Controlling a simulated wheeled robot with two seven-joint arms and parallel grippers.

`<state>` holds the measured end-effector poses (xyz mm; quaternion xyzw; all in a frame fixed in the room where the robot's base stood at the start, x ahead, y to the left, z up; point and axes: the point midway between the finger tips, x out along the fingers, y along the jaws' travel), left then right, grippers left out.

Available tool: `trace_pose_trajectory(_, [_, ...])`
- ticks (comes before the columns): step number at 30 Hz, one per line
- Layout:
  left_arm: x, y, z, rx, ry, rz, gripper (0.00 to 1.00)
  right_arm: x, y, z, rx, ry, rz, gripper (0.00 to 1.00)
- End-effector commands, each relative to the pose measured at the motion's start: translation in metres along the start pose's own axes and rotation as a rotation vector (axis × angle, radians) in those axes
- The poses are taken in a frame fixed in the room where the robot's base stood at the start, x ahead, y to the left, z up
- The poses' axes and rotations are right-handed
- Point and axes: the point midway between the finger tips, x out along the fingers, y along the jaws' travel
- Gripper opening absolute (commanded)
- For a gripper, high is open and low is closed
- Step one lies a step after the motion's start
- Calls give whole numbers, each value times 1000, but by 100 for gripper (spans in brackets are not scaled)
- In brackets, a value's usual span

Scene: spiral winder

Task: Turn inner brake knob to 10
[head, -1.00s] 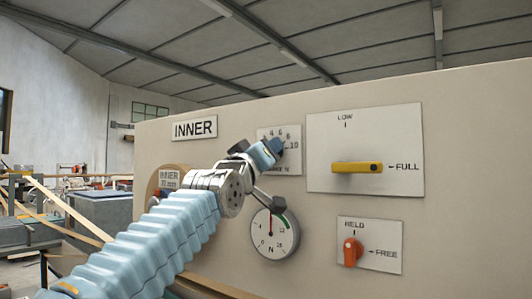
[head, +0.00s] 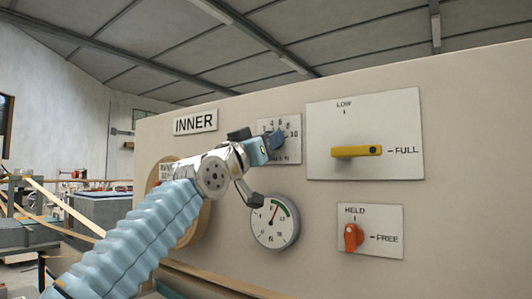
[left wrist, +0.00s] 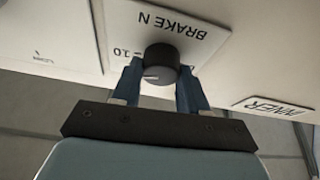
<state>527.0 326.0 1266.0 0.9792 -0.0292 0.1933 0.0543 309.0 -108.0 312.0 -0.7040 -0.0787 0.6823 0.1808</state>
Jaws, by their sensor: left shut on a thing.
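The inner brake knob is a dark round knob (left wrist: 161,62) on a white plate (left wrist: 190,22) lettered BRAKE N, seen upside down in the left wrist view. My left gripper (left wrist: 160,82) has its two blue fingers on either side of the knob and is shut on it. A pale mark shows on the knob's lower left, but the number it points to cannot be read surely. In the head view my left gripper (head: 268,146) covers the knob; the scale plate (head: 293,152) shows 10 at its right. My right gripper is not in view.
Below is a round N gauge (head: 270,235) with a red needle leaning right of upright near a green band. To the right are a yellow lever (head: 350,152) by FULL and an orange knob (head: 351,238) on the HELD/FREE plate. The INNER sign (head: 195,122) is upper left.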

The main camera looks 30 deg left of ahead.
Motion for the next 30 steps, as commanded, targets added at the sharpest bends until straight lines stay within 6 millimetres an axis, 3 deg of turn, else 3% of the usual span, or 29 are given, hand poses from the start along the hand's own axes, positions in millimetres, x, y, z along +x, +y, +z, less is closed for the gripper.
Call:
trace_pose_trajectory(6, [0, 0, 2, 73, 0, 32, 13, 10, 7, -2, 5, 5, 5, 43])
trace_pose_trajectory(22, [0, -1, 0, 104, -1, 42, 13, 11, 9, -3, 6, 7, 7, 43])
trace_pose_trajectory(23, [0, -1, 0, 104, -1, 41, 46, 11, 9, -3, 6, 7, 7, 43])
trace_pose_trajectory(27, [0, -1, 0, 103, -1, 41, 68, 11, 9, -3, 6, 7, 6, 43])
trace_pose_trajectory(30, [0, 0, 0, 103, -1, 42, 69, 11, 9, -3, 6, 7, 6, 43])
